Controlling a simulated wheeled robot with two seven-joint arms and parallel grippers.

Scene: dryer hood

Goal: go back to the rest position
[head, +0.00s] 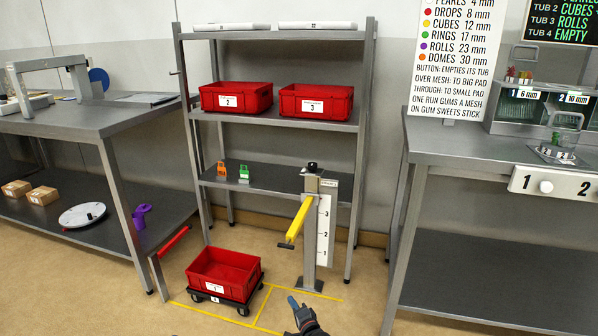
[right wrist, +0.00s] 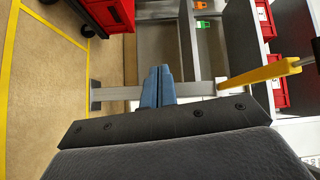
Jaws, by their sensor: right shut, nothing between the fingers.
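My right gripper (head: 293,302) shows at the bottom middle of the head view, low over the floor in front of the grey post. Its blue fingers (right wrist: 157,86) are together and empty in the right wrist view. A grey post (head: 311,240) with a yellow lever (head: 299,219) and a white 1-2-3 scale (head: 324,230) stands beyond it. The gripper appears apart from the lever. My left gripper is in neither view.
A red bin (head: 222,272) sits on a black wheeled dolly inside yellow floor lines. Behind is a shelf rack (head: 288,125) with red bins 2 (head: 236,98) and 3 (head: 316,102). Grey tables stand left (head: 95,120) and right (head: 460,148). Some floor between is open.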

